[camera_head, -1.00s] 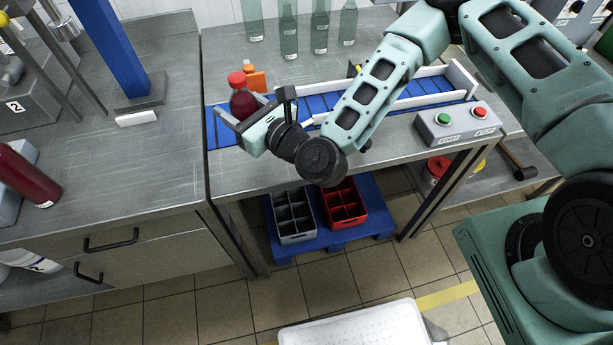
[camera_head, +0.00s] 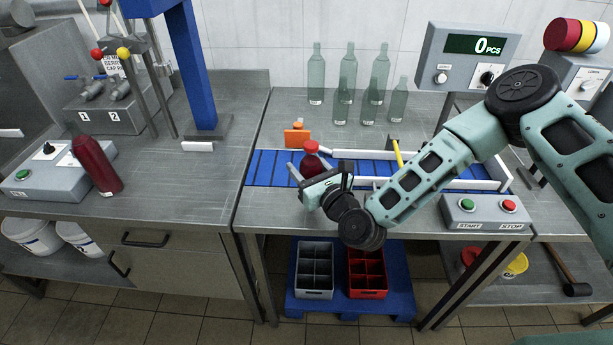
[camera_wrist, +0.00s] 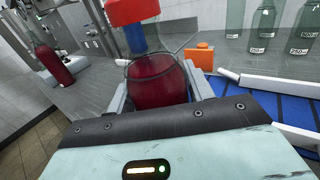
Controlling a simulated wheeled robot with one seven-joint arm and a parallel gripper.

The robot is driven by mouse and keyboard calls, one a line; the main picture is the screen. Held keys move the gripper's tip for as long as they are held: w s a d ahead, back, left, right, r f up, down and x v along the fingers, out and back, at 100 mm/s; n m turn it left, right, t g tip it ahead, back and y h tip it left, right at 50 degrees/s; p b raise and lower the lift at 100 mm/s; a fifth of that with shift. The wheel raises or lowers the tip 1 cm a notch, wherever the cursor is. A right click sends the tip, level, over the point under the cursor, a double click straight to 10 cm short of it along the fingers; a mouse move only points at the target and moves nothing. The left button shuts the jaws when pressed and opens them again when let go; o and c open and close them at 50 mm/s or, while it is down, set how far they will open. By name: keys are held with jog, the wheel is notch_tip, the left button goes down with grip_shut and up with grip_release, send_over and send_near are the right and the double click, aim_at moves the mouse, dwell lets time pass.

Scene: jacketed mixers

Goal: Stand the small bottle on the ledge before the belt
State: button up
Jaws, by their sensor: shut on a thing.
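The small bottle (camera_head: 311,162) has dark red contents and a red cap. My gripper (camera_head: 306,176) is shut around its body. In the head view the bottle appears over the left part of the blue belt (camera_head: 268,168); its base is hidden by my gripper, so I cannot tell its height. In the wrist view the bottle (camera_wrist: 158,80) is between the two fingers, its cap toward the top edge. The bare metal ledge (camera_head: 272,208) lies along the near side of the belt, left of my wrist.
An orange block (camera_head: 297,138) stands behind the belt, with several green glass bottles (camera_head: 345,95) farther back. A start/stop box (camera_head: 485,212) sits at the ledge's right. A larger red bottle (camera_head: 97,165) leans on the left counter. Crates (camera_head: 315,292) stand below.

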aim_at(306, 178)
jog(key=shift+f+p, duration=0.3)
jog(key=shift+f, duration=1.3)
jog(key=shift+f, duration=0.15)
jog(key=o, duration=1.4)
jog(key=shift+o, duration=0.2)
